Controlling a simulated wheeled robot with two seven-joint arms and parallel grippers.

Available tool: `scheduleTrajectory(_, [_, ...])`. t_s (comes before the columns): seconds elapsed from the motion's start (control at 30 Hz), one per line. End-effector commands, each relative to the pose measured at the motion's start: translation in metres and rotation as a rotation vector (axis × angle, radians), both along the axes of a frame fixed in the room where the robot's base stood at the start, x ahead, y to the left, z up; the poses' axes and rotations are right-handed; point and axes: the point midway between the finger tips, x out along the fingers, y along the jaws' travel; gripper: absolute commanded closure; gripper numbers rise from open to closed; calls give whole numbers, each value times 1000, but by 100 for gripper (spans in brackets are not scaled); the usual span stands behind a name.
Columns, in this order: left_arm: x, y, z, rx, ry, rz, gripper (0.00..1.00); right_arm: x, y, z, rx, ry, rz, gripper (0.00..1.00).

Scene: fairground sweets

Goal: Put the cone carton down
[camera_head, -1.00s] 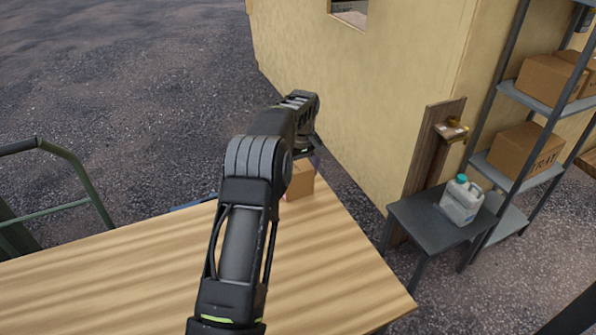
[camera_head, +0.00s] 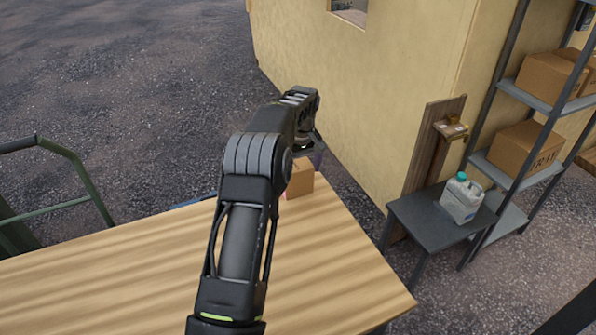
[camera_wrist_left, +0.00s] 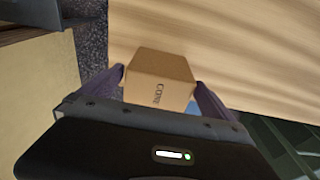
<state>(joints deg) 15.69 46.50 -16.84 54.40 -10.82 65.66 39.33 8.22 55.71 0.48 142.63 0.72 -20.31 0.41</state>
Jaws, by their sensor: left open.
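The cone carton (camera_head: 300,180) is a small brown box at the far corner of the wooden table (camera_head: 310,265), and it appears to rest on the tabletop. In the left wrist view the carton (camera_wrist_left: 160,82) shows the printed word CONE on one face. My left gripper (camera_wrist_left: 162,90) is open, with one purple-grey finger on each side of the carton. A gap shows beside at least part of the box. In the head view my left arm hides most of the gripper and part of the carton. My right gripper is not in view.
Something blue (camera_head: 190,203) lies at the table's far edge, partly hidden by my arm. The near tabletop is clear. A cream wall (camera_head: 370,90) stands beyond the table. At right are a small grey table with a white jug (camera_head: 461,200) and a shelf with cardboard boxes (camera_head: 525,148).

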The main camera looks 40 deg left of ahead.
Motion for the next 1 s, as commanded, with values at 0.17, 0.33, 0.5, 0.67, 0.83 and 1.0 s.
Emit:
scheduleTrajectory(0.17, [-1, -3, 26, 2, -5, 0, 0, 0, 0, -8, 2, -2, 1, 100])
scheduleTrajectory(0.33, [-2, -7, 63, 3, -6, 0, 0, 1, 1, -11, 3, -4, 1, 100])
scheduleTrajectory(0.5, [-5, -11, 97, 1, -3, 0, 0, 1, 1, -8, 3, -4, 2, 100])
scheduleTrajectory(0.67, [-6, -12, 111, 0, -1, 0, 0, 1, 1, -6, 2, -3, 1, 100])
scheduleTrajectory(0.83, [-7, -13, 113, 0, -1, 0, 0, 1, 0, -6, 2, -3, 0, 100])
scheduleTrajectory(1.0, [-7, -13, 113, 0, -1, 0, 0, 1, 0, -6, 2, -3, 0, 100])
